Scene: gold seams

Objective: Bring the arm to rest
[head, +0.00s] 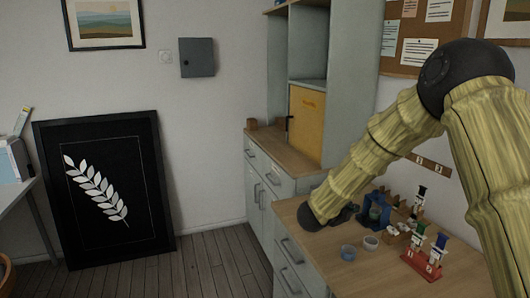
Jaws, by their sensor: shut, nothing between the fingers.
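My arm, with a yellow-green ribbed covering, bends at a dark elbow high on the right and slopes down to the left over the wooden counter (325,261). Its dark wrist end is low, near the counter's left edge. My gripper (348,211) shows only as a small dark shape beside the wrist, partly hidden behind the forearm. It is shut and holds nothing. It is close to a blue holder (376,211); I cannot tell whether they touch.
Two small bowls, one blue-grey (348,253) and one pale (371,242), stand near the counter's front. A red stand (422,264) with small bottles is to the right. A tall cabinet (348,70) rises behind.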

